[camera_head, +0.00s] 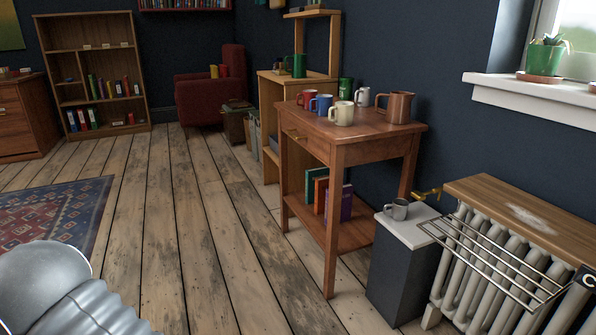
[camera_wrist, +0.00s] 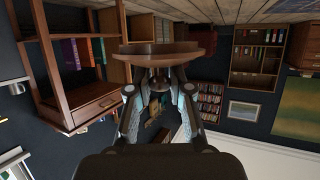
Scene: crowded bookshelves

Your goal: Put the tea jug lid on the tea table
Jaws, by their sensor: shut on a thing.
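My gripper (camera_wrist: 160,84) shows in the wrist view, which is upside down. Its fingers are shut on the knob of a round, reddish-brown lid (camera_wrist: 185,50), seen edge-on. A wooden table (camera_head: 345,146) with a drawer stands right of centre in the head view; I cannot tell if it is the tea table. It also shows at the left of the wrist view (camera_wrist: 98,106), apart from the lid. A copper jug (camera_head: 400,108) stands on it. My gripper and the lid are not in the head view.
Red, blue, cream and white mugs (camera_head: 341,113) crowd the table top. A grey mug (camera_head: 398,209) sits on a low cabinet (camera_head: 402,262). A radiator (camera_head: 482,262) with a rack stands at the right. The wooden floor (camera_head: 205,230) is clear in the middle.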

